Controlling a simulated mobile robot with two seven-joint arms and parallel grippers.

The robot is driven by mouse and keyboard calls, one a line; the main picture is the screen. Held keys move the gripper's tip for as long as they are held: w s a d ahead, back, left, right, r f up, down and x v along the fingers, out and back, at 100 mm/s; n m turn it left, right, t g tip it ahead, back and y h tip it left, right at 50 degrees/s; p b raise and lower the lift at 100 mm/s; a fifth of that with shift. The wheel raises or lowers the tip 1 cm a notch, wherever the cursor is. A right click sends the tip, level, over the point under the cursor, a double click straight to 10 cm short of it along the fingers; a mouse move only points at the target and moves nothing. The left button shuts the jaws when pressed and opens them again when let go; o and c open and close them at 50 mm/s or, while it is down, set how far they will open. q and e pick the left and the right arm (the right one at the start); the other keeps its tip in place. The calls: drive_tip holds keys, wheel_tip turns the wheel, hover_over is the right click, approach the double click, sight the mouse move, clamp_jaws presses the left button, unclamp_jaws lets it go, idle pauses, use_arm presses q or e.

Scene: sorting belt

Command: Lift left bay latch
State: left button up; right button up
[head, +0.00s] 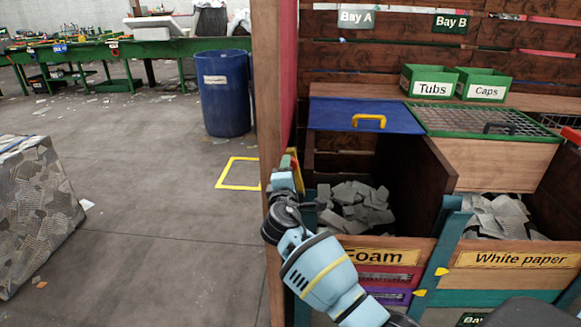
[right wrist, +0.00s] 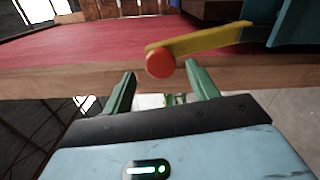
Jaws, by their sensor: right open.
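The left bay latch is a yellow bar (right wrist: 205,39) with a round orange-red knob (right wrist: 160,62), set on the red panel in the right wrist view. My right gripper (right wrist: 161,72) is open, with its two green fingers spread. The knob shows between and just beyond the fingertips, with a finger on each side. I cannot tell whether they touch it. In the head view my right gripper (head: 287,163) is at the wooden post left of the Foam bay, where it largely hides the latch. My left gripper is not in view.
A blue lid (head: 345,113) with a yellow handle lies above the Foam bin (head: 420,244). A mesh lid (head: 480,121) lies above the White paper bin (head: 540,254). The wooden post (head: 265,60) stands close beside my gripper.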

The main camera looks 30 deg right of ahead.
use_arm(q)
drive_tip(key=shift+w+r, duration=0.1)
use_arm(e)
drive_tip(key=v, duration=0.3)
idle(0.4)
